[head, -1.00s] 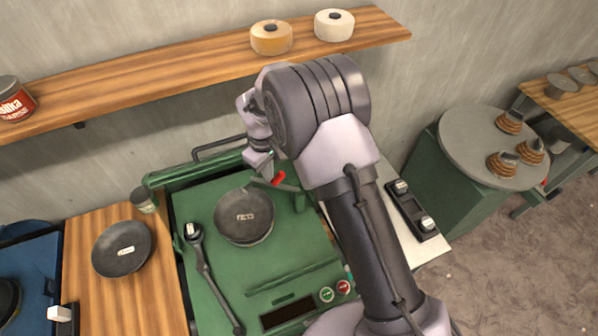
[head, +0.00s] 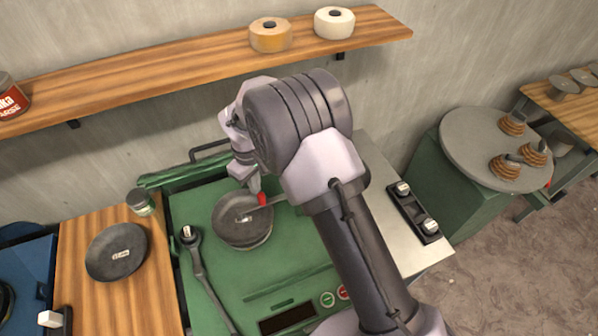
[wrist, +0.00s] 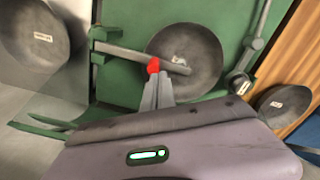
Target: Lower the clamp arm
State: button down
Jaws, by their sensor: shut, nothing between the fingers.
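The clamp arm (head: 278,200), a grey bar with a red knob (head: 262,199), lies across part of the dark round bowl (head: 232,230) on the green machine. In the wrist view the clamp arm (wrist: 125,52) reaches from its green mount on the left, and its tip lies over the bowl (wrist: 195,80). I cannot tell whether the tip touches the bowl. My gripper (head: 254,184) is at the red knob. In the wrist view my gripper (wrist: 157,84) is shut and empty, its fingertips against or just beside the knob (wrist: 153,64).
A long grey lever (head: 202,270) stands left of the bowl. A second dark bowl (head: 108,265) and a small jar (head: 140,202) sit on the wooden table (head: 90,312). A wooden shelf (head: 190,70) crosses above. Start and stop buttons (head: 327,299) are at the front.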

notch_tip(320, 180, up, 12)
jog(key=p, duration=0.7)
jog(key=shift+p, duration=0.3)
jog(key=shift+f, duration=0.1)
